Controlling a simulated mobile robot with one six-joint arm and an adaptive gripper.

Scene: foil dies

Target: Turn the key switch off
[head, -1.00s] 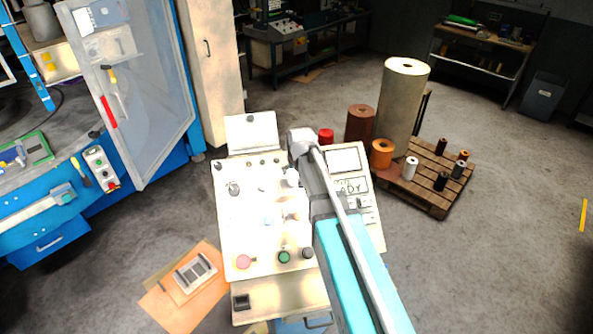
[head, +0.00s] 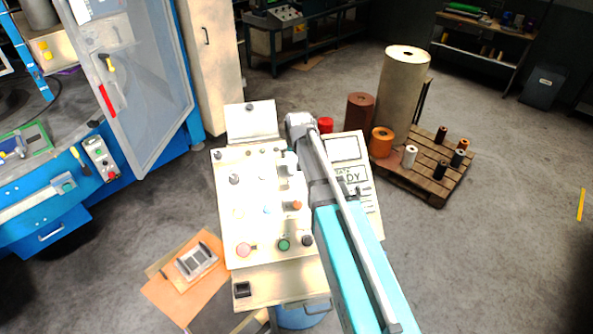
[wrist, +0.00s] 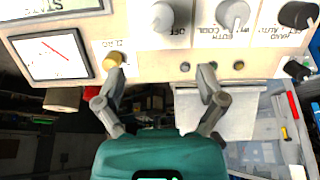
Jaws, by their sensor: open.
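The control panel (head: 250,215) is a cream sloping console with knobs, buttons and small round fittings; its upper part fills the top of the wrist view (wrist: 140,65). I cannot tell for certain which control is the key switch.
A red round part (head: 325,124) stands behind the console. A pallet (head: 425,175) with spools and a tall roll (head: 400,95) is behind right. A blue machine (head: 70,215) with a clear door stands left. Floor is open at right.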

